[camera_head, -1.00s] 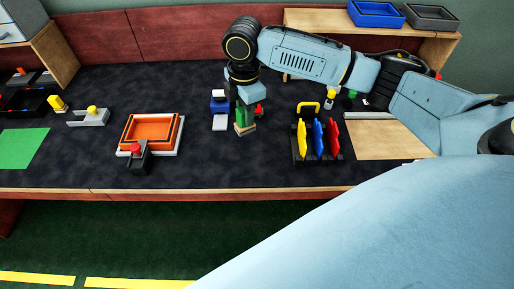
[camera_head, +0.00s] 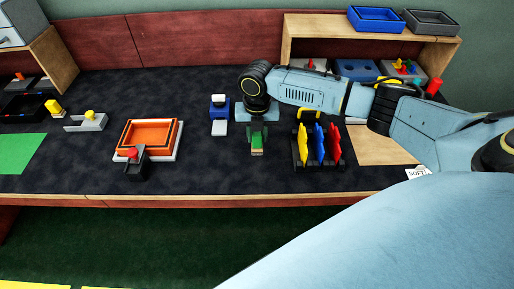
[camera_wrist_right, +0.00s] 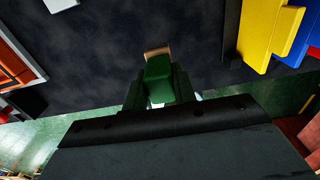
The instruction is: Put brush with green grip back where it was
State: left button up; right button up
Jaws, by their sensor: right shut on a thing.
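The brush with green grip (camera_head: 257,150) is between the fingers of my right gripper (camera_head: 257,138), just left of the black rack with coloured pieces. In the right wrist view the green grip (camera_wrist_right: 160,80) sits between the fingertips, with a tan end (camera_wrist_right: 157,51) beyond it. The gripper is shut on the grip. Its arm reaches in from the right and hides the table behind. I cannot tell whether the brush touches the dark table. My left gripper is not in view.
The rack (camera_head: 302,162) holds yellow, blue and red pieces close to the right. A blue and white stand (camera_head: 219,112) is close to the left. An orange tray (camera_head: 150,133) lies farther left. A wooden shelf (camera_head: 289,38) stands behind. The table before the brush is clear.

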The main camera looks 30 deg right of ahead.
aim_at(257, 145)
notch_tip(257, 145, down, 5)
jog(key=shift+b, duration=0.35)
jog(key=o, duration=0.9)
jog(key=shift+f, duration=0.1)
jog(key=shift+o, duration=0.2)
notch_tip(257, 145, up, 11)
jog(key=shift+r+p, duration=0.1)
jog(key=shift+p, duration=0.8)
jog(key=shift+r, duration=0.6)
